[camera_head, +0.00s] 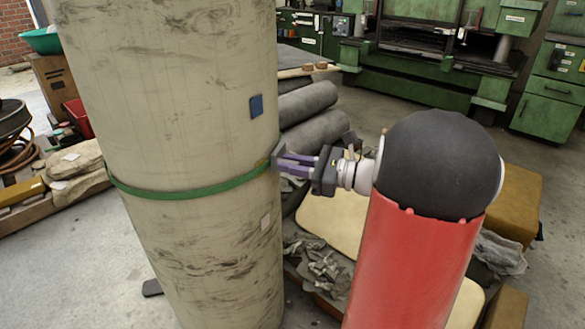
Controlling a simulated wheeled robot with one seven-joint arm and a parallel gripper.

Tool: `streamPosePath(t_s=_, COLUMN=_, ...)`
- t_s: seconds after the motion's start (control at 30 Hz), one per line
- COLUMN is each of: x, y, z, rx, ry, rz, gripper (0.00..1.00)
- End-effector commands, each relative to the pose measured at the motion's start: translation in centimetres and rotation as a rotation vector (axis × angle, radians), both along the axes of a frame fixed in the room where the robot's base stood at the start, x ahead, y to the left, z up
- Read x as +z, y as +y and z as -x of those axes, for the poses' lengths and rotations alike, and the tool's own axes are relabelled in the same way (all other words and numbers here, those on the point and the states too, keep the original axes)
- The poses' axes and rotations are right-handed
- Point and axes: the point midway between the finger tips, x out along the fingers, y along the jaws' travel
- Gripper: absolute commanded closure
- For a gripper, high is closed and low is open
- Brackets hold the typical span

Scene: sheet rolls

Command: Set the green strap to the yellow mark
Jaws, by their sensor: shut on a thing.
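A large pale upright roll (180,90) with dark smudges stands at the left of the picture, slightly tilted in view. The green strap (190,193) runs around the roll at about mid height and rises towards its right edge. My gripper (278,157) is at the right edge of the roll, shut on the strap's right end. A small yellowish spot (261,163) shows beside the fingertips, right at the strap; it may be the yellow mark, partly hidden by the fingers and strap.
A blue patch (256,106) is higher on the roll and a whitish patch (265,222) lower. Grey rolls (310,102) lie behind. Green machines (420,60) stand at the back. Clutter on a pallet (30,212) is at the left.

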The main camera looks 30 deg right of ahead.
Motion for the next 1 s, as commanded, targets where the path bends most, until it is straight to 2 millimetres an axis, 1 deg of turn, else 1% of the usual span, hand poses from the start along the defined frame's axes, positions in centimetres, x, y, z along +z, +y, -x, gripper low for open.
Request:
streamPosePath(t_s=0.13, x=0.0, y=0.0, z=0.0, rx=-0.001, ry=-0.002, rz=0.000, gripper=1.00)
streamPosePath(t_s=0.17, x=0.0, y=0.0, z=0.0, rx=-0.001, ry=-0.002, rz=0.000, gripper=0.83)
streamPosePath(t_s=0.2, x=0.0, y=0.0, z=0.0, rx=-0.001, ry=-0.002, rz=0.000, gripper=0.78)
streamPosePath(t_s=0.23, x=0.0, y=0.0, z=0.0, rx=-0.001, ry=-0.002, rz=0.000, gripper=0.75)
streamPosePath(t_s=0.47, x=0.0, y=0.0, z=0.0, rx=-0.001, ry=0.000, rz=0.000, gripper=0.75)
streamPosePath(t_s=0.57, x=-0.1, y=-0.3, z=0.3, rx=-0.002, ry=-0.001, rz=0.000, gripper=0.75)
streamPosePath(t_s=0.67, x=-0.1, y=-1.2, z=1.1, rx=-0.004, ry=0.000, rz=0.001, gripper=0.75)
streamPosePath(t_s=0.9, x=-0.1, y=-4.1, z=4.1, rx=-0.005, ry=-0.001, rz=0.001, gripper=0.75)
streamPosePath(t_s=1.0, x=-0.1, y=-4.9, z=5.0, rx=-0.003, ry=-0.002, rz=0.001, gripper=0.75)
